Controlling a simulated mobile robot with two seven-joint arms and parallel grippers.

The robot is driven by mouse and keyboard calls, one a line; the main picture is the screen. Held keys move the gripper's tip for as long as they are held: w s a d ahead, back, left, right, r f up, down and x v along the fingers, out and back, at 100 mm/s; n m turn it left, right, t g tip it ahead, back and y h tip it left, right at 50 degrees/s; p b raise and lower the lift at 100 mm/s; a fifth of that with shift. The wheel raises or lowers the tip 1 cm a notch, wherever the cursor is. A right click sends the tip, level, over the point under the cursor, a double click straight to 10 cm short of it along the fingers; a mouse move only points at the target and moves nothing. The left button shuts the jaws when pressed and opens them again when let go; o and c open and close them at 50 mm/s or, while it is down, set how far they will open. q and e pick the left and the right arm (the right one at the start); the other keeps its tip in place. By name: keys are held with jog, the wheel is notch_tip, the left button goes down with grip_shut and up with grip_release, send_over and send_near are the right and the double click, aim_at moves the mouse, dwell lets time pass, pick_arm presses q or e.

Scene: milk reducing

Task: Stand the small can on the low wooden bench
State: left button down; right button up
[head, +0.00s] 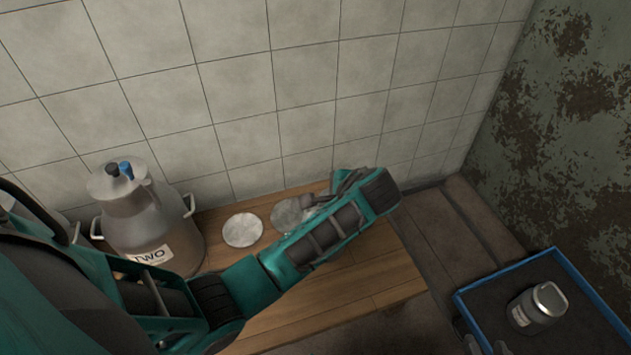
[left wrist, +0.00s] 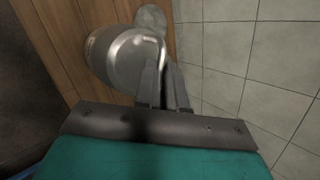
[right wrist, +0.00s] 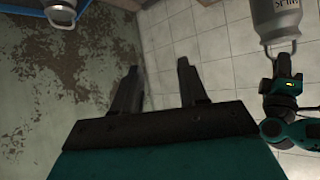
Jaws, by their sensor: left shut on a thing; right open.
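A low wooden bench (head: 380,262) stands along the tiled wall. My left gripper (left wrist: 165,85) is shut above it, apparently on the handle of a round metal can (left wrist: 115,62). My left arm hides most of the held can in the head view. A small labelled metal can (head: 538,304) stands in a blue-rimmed tray (head: 459,301) at the right. My right gripper (right wrist: 155,88) is open and empty, close to the tray's left side.
A large metal can (head: 150,240) labelled "TWO" stands at the bench's left, with blue and dark knobs on top. A pale disc (head: 243,230) lies on the bench right of it. The bench's right front is bare. A peeling green wall (head: 580,150) rises behind the tray.

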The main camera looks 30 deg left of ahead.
pick_arm(q)
notch_tip(320, 180, down, 12)
jog(key=b, duration=0.5)
jog(key=shift+w+f, duration=0.1)
jog(key=shift+f, duration=0.55)
notch_tip(320, 180, down, 4)
jog(key=b, duration=0.3)
jog(key=shift+f, duration=0.1)
jog(key=c, duration=1.6)
grip_release()
jog(key=shift+f, duration=0.2)
jog(key=o, duration=0.4)
pick_arm(e)
jog(key=shift+y, duration=0.3)
jog(key=shift+w+a+f, duration=0.1)
jog(key=shift+a+f, duration=0.15)
jog(key=shift+f, duration=0.7)
jog(key=shift+w+a+f, duration=0.1)
jog(key=shift+a+f, duration=0.1)
jog(key=shift+f, duration=0.7)
jog(key=shift+w+a+f, duration=0.1)
jog(key=shift+a+f, duration=0.15)
jog(key=shift+f, duration=0.7)
pick_arm(q)
jog(key=shift+r, duration=0.15)
